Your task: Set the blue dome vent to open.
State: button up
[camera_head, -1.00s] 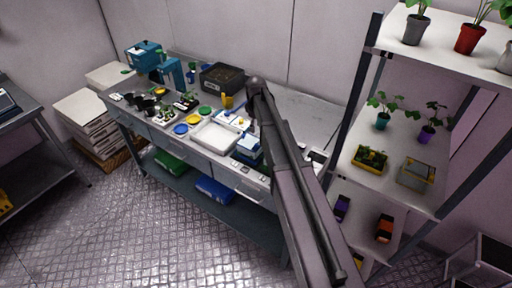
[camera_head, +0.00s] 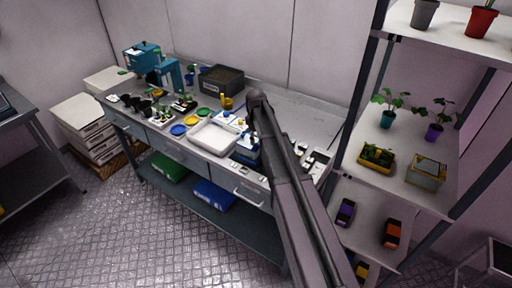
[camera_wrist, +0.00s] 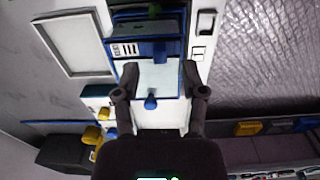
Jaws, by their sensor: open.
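A blue-edged box with a pale, see-through-looking top (camera_wrist: 158,75) lies below my gripper in the wrist view; I take it for the blue dome. A small blue knob (camera_wrist: 151,102) stands at its near edge, and another blue piece (camera_wrist: 160,51) is at its far side. I cannot tell which is the vent or how it is set. My gripper (camera_wrist: 160,72) is open, with its fingers spread over the box and nothing held. In the head view, a blue box (camera_head: 246,150) is partly hidden by my arm near the bench's front edge.
A white tray (camera_head: 214,137) lies left of the box on the bench. Coloured dishes (camera_head: 178,130), a dark crate (camera_head: 221,81) and a yellow cup (camera_head: 226,102) stand nearby. A plant rack (camera_head: 400,160) rises close on the right. The bench's back right is clear.

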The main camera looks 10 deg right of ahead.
aim_at(256, 145)
jog(key=shift+f+b, duration=1)
jog(key=shift+f, duration=0.25)
jog(key=shift+c, duration=0.2)
grip_shut()
